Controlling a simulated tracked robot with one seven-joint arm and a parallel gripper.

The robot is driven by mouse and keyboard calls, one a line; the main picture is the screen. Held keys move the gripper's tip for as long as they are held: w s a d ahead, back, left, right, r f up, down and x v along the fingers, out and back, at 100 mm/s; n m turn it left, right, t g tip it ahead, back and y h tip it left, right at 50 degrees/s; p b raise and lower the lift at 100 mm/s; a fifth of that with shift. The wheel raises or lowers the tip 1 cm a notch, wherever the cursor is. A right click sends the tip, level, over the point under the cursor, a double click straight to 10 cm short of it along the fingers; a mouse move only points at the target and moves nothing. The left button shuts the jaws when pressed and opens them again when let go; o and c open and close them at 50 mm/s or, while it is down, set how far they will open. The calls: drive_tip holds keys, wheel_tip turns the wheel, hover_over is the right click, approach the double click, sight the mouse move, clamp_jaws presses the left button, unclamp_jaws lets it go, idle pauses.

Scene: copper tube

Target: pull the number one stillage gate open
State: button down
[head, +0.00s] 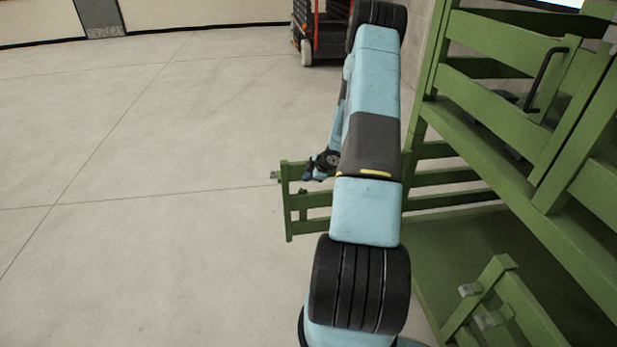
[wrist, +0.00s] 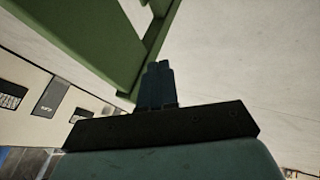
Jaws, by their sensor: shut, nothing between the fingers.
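A green slatted gate (head: 297,200) stands swung out to the left of the stillage in the head view, with a small grey latch piece at its free end. My arm hides its middle. No number shows on it. My gripper (head: 310,170) is beside the gate's upper part, near the free end; whether it touches cannot be told. In the wrist view, my gripper's fingers (wrist: 158,68) are shut together with nothing between them. A green gate bar (wrist: 100,45) runs just beyond and to the left of the fingertips.
The green stillage (head: 480,150) fills the right side. An upper gate with a black handle (head: 546,80) looks closed. A green post with grey latch blocks (head: 490,303) is at lower right. The floor (head: 150,180) at left is clear.

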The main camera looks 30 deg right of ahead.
drive_tip(key=s+r, duration=0.8)
drive_tip(key=shift+s, duration=0.35)
drive_tip(key=shift+d, duration=0.15)
wheel_tip(320, 180, up, 15)
drive_tip(key=w+a+m+h, duration=0.2)
drive_tip(key=w+m+h, duration=0.1)
drive_tip(key=h, duration=0.1)
drive_tip(key=s+a+r+m+h, duration=0.1)
drive_tip(key=s+a+r+m, duration=0.15)
drive_tip(key=r, duration=0.45)
drive_tip(key=s+a+r+m+h, duration=0.1)
drive_tip(key=s+a+r+h, duration=0.1)
drive_tip(key=a+r, duration=0.35)
drive_tip(key=s+a+r+m+y, duration=0.1)
drive_tip(key=s+a+r+m, duration=0.1)
drive_tip(key=s+a+r, duration=0.2)
drive_tip(key=s+a+r+m+g+y, duration=0.1)
drive_tip(key=s+a+r+m+y, duration=0.1)
drive_tip(key=s+a+r, duration=0.3)
drive_tip(key=s+a+r+m+y, duration=0.1)
drive_tip(key=s+a+r, duration=0.3)
drive_tip(key=s+a, duration=0.7)
drive_tip(key=s+m, duration=0.1)
drive_tip(key=s, duration=0.4)
drive_tip(key=shift+s+r, duration=0.15)
